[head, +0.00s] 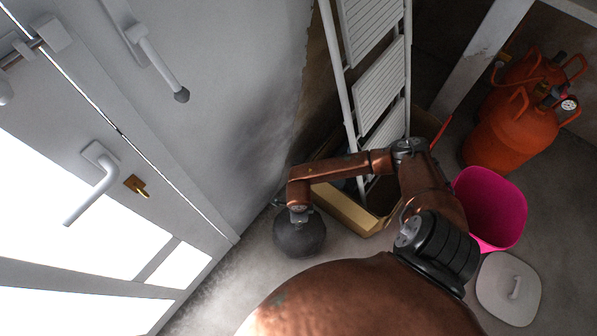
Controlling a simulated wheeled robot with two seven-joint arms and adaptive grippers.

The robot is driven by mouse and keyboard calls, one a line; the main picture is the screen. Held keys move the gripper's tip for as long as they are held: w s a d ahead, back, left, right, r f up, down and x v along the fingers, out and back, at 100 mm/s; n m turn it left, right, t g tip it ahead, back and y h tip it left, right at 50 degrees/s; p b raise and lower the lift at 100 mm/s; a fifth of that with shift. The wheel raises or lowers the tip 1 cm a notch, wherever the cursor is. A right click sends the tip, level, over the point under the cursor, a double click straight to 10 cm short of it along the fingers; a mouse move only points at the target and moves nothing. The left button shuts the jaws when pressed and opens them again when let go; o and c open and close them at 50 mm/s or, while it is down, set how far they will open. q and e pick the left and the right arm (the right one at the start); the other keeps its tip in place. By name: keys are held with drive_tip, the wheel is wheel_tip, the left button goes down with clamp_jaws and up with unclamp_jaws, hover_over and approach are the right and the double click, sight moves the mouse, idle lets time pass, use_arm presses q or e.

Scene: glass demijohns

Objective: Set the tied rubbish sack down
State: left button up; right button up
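The tied rubbish sack (299,236) is a dark grey, rounded bundle in the middle of the head view, low over or on the concrete floor. I cannot tell whether its underside touches the floor. My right gripper (299,215) points down at the top of the sack, at the end of the copper arm that reaches across from the right. Its fingers are mostly hidden by the wrist and merge with the dark sack, so their opening does not show. My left gripper is not in view.
A cardboard box (345,209) stands right of the sack, with a white stepladder (378,88) behind. A pink bin (490,208), a pale lid (508,289) and orange gas bottles (510,138) are at right. White doors (115,160) stand at left. Some bare floor (245,262) shows left of the sack.

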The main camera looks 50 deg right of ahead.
drive_tip(key=o, duration=0.4)
drive_tip(key=shift+s, duration=0.1)
wheel_tip(320, 180, up, 12)
drive_tip(key=shift+f, duration=0.1)
idle(0.4)
